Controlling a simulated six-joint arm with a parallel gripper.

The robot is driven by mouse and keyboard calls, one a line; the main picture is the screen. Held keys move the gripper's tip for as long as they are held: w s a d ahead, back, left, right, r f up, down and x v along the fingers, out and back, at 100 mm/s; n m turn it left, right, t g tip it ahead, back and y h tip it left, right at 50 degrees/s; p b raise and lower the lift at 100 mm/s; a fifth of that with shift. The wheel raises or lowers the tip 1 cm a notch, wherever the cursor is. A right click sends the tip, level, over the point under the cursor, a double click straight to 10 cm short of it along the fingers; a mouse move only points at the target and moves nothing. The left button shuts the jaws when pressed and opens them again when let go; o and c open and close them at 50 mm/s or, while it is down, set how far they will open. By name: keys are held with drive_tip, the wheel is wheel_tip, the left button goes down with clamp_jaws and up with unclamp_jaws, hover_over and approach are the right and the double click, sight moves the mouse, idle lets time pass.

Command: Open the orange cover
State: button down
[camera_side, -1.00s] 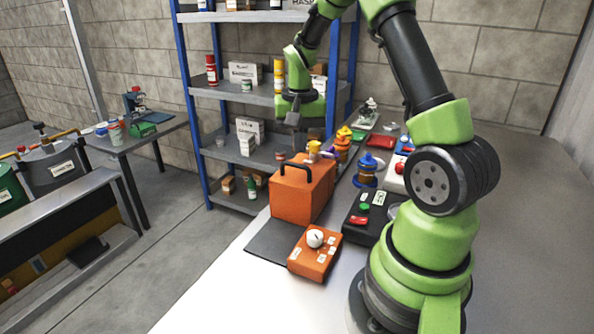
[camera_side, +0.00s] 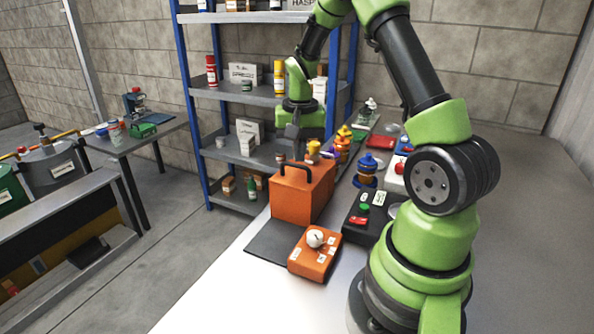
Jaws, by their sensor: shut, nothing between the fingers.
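The orange cover (camera_side: 297,198) is a box-shaped orange housing with a black handle (camera_side: 296,168) on top. It sits closed-looking on a dark mat (camera_side: 262,246) at the table's left edge; what is under it is hidden. My gripper (camera_side: 288,143) points down above and behind the cover, close over the handle but apparently apart from it. Its fingers are small and dark here, shut and with nothing held.
An orange control box (camera_side: 314,255) with a white knob stands in front of the cover. A black box (camera_side: 364,216) with green and red buttons is to its right. A blue-orange piece (camera_side: 367,171) and yellow-orange pieces (camera_side: 343,146) stand behind. The right tabletop is clear.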

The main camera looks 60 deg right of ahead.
sight(293, 181)
drive_tip(key=shift+a+f, duration=0.6)
drive_tip(key=shift+a, duration=0.15)
drive_tip(key=shift+a+f, duration=0.55)
drive_tip(key=shift+a, duration=0.2)
drive_tip(key=a, duration=0.6)
drive_tip(key=shift+a+r, duration=0.15)
drive_tip(key=shift+a, duration=0.2)
drive_tip(key=shift+d, duration=0.15)
wheel_tip(293, 181, up, 8)
drive_tip(key=shift+d, duration=0.2)
idle(0.6)
drive_tip(key=shift+r, duration=0.1)
